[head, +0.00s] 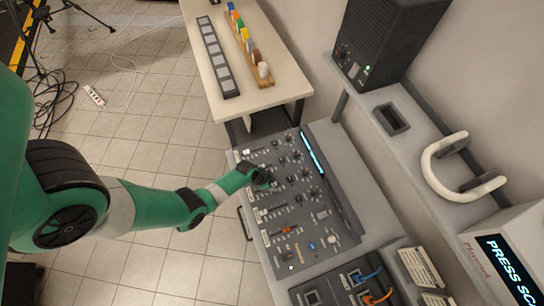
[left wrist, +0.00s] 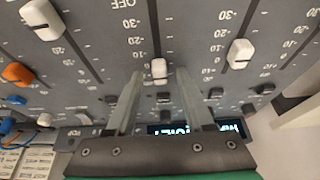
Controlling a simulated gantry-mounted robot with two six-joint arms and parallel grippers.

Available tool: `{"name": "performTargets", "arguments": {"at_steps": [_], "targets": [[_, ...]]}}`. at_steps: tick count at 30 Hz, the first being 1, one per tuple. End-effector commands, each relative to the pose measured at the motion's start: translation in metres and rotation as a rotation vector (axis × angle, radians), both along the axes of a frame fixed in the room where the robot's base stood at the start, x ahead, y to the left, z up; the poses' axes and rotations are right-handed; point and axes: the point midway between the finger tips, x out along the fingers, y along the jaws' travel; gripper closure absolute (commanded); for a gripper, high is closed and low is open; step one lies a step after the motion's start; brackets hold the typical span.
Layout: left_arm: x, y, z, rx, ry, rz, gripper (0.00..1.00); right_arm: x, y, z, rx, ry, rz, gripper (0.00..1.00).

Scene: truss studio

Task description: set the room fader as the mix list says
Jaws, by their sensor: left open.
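The mixing console (head: 322,215) stands below the right wall, with several fader slots and knobs. My left gripper (head: 264,178) is over its fader area. In the left wrist view the left gripper (left wrist: 159,73) is open, and a white fader cap (left wrist: 158,68) shows between its fingertips. I cannot tell whether either finger touches the cap. Another white cap (left wrist: 240,53) is to the right, and a white cap (left wrist: 40,18) and an orange cap (left wrist: 18,74) are to the left. The scales read OFF, -30, -20, -10. No room label is readable. My right gripper is not in view.
A lit display strip (head: 312,152) runs along the console. A pale table (head: 205,9) with a row of grey pads and coloured pieces is at the top. A black speaker (head: 382,38), headphones (head: 484,187) and a screen reading "PRESS SC" (head: 508,268) are at the right.

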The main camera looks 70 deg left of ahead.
Motion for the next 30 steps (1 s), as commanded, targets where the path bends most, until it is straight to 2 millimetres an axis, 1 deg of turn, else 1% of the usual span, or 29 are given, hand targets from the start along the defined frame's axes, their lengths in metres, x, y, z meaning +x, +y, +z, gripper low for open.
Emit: {"name": "performTargets", "arguments": {"at_steps": [8,9,12,13,15,18,30], "targets": [[-0.021,0.0,0.057,0.001,-0.002,0.003,0.47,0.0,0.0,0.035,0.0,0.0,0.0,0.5],[-0.025,0.0,0.069,0.001,-0.001,0.004,0.47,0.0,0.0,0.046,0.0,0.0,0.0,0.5],[-0.033,-0.001,0.089,0.0,0.0,0.002,0.47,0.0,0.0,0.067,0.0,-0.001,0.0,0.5],[-0.035,-0.001,0.093,0.0,0.001,0.002,0.47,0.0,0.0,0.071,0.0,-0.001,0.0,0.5],[-0.039,-0.001,0.1,0.0,0.001,0.002,0.47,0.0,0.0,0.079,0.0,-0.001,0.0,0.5],[-0.042,-0.001,0.105,0.0,0.001,0.001,0.47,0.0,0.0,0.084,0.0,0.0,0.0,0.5],[-0.043,-0.001,0.104,0.0,0.0,0.0,0.47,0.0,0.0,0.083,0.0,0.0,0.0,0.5]]}}
